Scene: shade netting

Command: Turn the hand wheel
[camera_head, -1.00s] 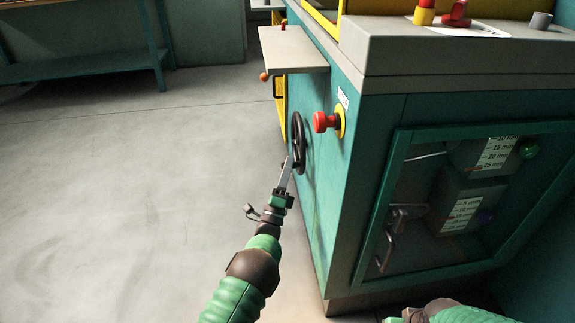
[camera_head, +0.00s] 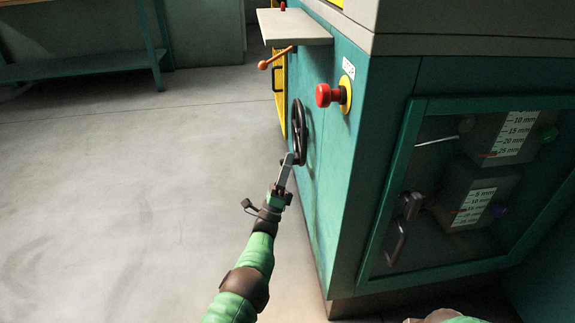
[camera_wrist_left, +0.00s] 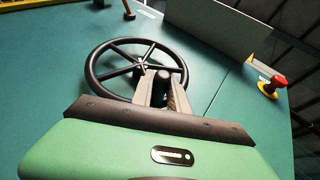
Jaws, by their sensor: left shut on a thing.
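The black spoked hand wheel (camera_head: 299,131) is mounted on the teal side face of the machine (camera_head: 335,165). It also shows in the left wrist view (camera_wrist_left: 100,50), where its rim and spokes are seen face on. My left gripper (camera_head: 287,160) reaches the lower part of the wheel. In the left wrist view its two fingers (camera_wrist_left: 162,88) are shut around a dark knob or handle on the near rim. The exact contact is partly hidden by the fingers. Of my right arm, only a green part shows at the bottom edge, and its gripper is out of view.
A red stop button (camera_head: 325,95) on a yellow base sticks out near the wheel. A grey shelf (camera_head: 295,27) and an orange-knobbed lever (camera_head: 272,58) are above and beyond it. A glazed door (camera_head: 470,190) is at right. The floor at left is clear.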

